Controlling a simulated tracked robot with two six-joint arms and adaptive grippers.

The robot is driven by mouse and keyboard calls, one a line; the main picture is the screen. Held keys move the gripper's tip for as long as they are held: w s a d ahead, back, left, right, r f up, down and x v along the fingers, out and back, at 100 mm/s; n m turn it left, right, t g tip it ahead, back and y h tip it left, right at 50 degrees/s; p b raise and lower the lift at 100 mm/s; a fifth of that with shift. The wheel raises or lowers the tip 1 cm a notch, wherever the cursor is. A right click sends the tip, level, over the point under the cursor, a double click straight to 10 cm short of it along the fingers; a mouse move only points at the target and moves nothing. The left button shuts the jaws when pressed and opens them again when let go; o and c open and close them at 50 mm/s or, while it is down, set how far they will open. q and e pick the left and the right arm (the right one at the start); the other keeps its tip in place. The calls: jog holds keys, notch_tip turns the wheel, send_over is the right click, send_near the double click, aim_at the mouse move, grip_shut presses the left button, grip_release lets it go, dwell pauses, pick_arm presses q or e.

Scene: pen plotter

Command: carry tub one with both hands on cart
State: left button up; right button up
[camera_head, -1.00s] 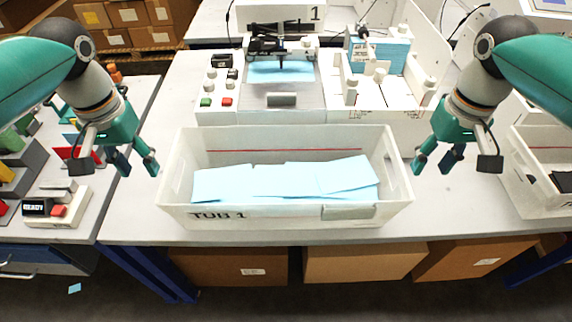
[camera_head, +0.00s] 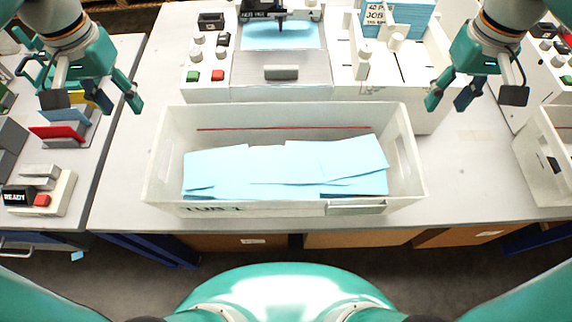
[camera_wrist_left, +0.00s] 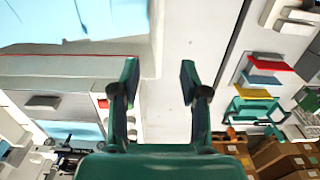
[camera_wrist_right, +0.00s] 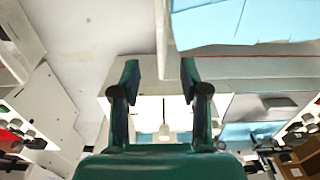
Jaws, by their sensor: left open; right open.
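Tub one (camera_head: 285,113) is a white open tub with a red line inside and "TUB 1" on its front wall. It stands on the light table and holds several light blue sheets (camera_head: 290,165). My left gripper (camera_head: 122,100) is open and empty, up and to the left of the tub, apart from it. My right gripper (camera_head: 445,100) is open and empty, beyond the tub's right end, apart from it. The tub's wall also shows in the left wrist view (camera_wrist_left: 80,65) and the right wrist view (camera_wrist_right: 270,68). I cannot make out a cart.
A plotter station (camera_head: 283,75) with buttons stands behind the tub. A white holder with blue cards (camera_head: 408,18) is at back right. Another white tub (camera_head: 530,150) is at the right edge. A side table with a READY box (camera_head: 50,190) is at left. Bare tabletop (camera_head: 470,180) lies right of the tub.

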aim_at(155, 149)
pick_arm(q)
notch_tip(155, 149, down, 17)
jog(key=shift+r, duration=0.15)
pick_arm(e)
notch_tip(155, 149, down, 17)
jog(key=shift+r, duration=0.15)
pick_arm(q)
grip_shut()
pick_arm(e)
grip_shut()
pick_arm(q)
jog(key=shift+r, duration=0.1)
pick_arm(e)
jog(key=shift+r, duration=0.1)
